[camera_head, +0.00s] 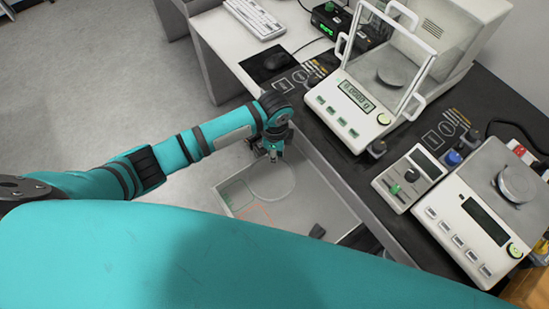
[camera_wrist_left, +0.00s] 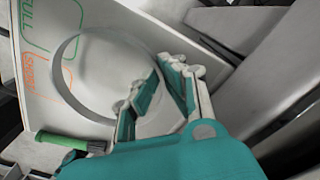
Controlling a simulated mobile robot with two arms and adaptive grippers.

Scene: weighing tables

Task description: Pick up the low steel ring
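A low, pale grey round piece with a thin raised rim (camera_head: 251,185) lies in a white open tray (camera_head: 223,190) left of the weighing table; it looks like the low steel ring. It is large in the left wrist view (camera_wrist_left: 60,85), with its right part hidden behind my fingers. My left gripper (camera_head: 271,154) is above its far edge in the head view. I cannot tell whether the tips touch the ring. My right gripper is not in view.
Green and orange outlines mark the tray floor. A green cylinder (camera_wrist_left: 70,141) with a dark end lies near the tray's edge. A glass-shielded balance (camera_head: 350,110), a small control box (camera_head: 408,178) and another scale (camera_head: 470,215) stand on the dark table to the right.

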